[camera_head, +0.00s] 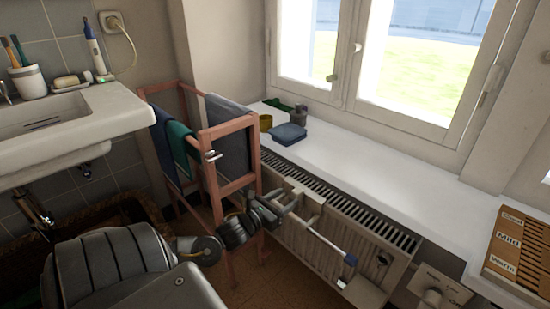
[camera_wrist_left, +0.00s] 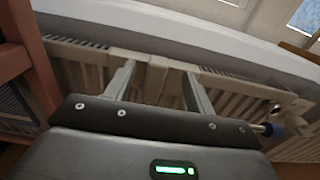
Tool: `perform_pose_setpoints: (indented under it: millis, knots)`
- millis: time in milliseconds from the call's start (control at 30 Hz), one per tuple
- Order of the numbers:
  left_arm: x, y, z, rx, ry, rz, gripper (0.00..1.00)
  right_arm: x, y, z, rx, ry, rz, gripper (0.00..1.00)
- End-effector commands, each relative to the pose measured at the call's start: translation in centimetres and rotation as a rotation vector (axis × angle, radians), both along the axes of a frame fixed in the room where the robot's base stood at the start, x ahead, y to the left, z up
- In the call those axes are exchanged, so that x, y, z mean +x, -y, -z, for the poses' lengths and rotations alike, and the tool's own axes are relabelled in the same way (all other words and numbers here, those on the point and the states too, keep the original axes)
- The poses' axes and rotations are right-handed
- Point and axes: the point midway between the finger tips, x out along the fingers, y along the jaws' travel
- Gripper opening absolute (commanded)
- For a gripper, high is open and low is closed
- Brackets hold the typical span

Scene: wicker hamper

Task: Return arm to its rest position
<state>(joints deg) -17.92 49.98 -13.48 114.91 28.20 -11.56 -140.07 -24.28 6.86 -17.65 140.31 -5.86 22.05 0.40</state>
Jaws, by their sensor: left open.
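My left arm reaches in from the bottom left of the head view, past the wooden towel rack (camera_head: 238,135). My left gripper (camera_head: 292,205) is in front of the white radiator (camera_head: 335,240), just right of the rack's front leg. In the left wrist view, the gripper (camera_wrist_left: 158,72) has its two fingers apart, with nothing visible between them. The radiator (camera_wrist_left: 155,85) shows behind the fingers. The wicker hamper (camera_head: 75,215) is at the lower left under the sink, partly hidden by my arm. My right gripper is not in view.
The white sink (camera_head: 110,125) overhangs at the left. A blue folded cloth (camera_head: 289,134) lies on the windowsill (camera_head: 390,175) above the radiator. A blue-tipped rod (camera_head: 335,248) is close to the gripper. A wooden box (camera_head: 520,245) stands at the right. A strip of floor shows below.

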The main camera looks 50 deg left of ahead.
Motion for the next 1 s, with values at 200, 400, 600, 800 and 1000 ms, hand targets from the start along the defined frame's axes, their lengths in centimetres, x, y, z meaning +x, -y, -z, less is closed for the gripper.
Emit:
perform_pose_setpoints:
  millis: [200, 400, 600, 800, 1000]
  knots:
    - [-3.2, 0.1, -0.1, 0.0, -0.003, 0.0, 0.54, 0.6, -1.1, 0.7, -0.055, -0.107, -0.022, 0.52]
    - [-4.2, 0.1, -0.1, 0.0, 0.001, -0.001, 0.54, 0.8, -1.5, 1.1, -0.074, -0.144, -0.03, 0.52]
    - [-4.2, 0.1, -0.1, 0.0, 0.002, -0.001, 0.54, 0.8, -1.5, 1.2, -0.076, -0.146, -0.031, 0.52]
    - [-4.2, 0.1, -0.1, -0.011, 0.001, -0.001, 0.54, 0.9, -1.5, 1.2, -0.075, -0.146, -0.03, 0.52]
    - [-4.2, 0.8, -0.2, -0.293, 0.012, 0.032, 0.54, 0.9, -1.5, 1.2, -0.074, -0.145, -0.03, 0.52]
